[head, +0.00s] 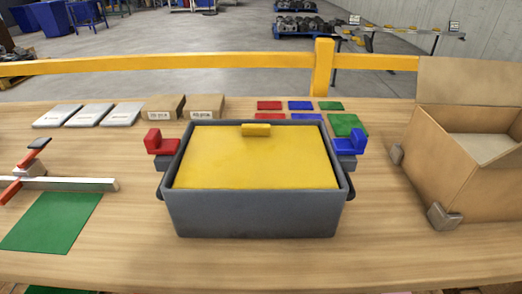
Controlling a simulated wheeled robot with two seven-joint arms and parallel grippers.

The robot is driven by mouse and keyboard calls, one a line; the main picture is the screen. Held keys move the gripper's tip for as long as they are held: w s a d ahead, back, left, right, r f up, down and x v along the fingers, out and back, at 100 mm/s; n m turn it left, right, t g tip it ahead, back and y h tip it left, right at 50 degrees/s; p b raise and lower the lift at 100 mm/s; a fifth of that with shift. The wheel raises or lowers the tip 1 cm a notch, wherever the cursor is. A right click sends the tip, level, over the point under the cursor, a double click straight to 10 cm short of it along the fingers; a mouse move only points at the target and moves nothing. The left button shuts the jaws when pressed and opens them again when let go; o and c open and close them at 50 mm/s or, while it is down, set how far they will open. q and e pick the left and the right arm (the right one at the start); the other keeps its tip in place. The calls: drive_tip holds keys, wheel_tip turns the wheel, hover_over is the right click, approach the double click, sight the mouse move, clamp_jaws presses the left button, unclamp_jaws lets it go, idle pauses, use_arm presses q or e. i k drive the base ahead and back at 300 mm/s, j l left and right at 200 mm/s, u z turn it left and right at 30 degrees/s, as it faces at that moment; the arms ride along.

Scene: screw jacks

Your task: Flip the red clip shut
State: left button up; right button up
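The red clip (160,143) is on the left side of a grey box (254,213), near its back left corner. Its upright end stands up at the left and a lower arm reaches right toward the box rim. A blue clip (351,142) is in the matching place on the right side. A yellow lid (255,160) with a raised yellow handle (256,129) lies inside the box rim. Neither of my grippers shows in the head view.
An open cardboard box (467,165) stands at the right, with grey metal pieces by it. A red-handled clamp (40,178) and a green mat (52,221) lie at the left. White packs (90,115), small cartons (184,107) and coloured plates (300,105) lie behind. The table front is mostly clear.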

sight(154, 142)
drive_tip(key=j+z, duration=0.15)
drive_tip(key=j, duration=0.45)
drive_tip(key=j+z, duration=0.15)
drive_tip(key=j, duration=0.45)
drive_tip(key=k+j+z, duration=0.2)
drive_tip(key=j, duration=0.35)
drive_tip(key=i, duration=0.05)
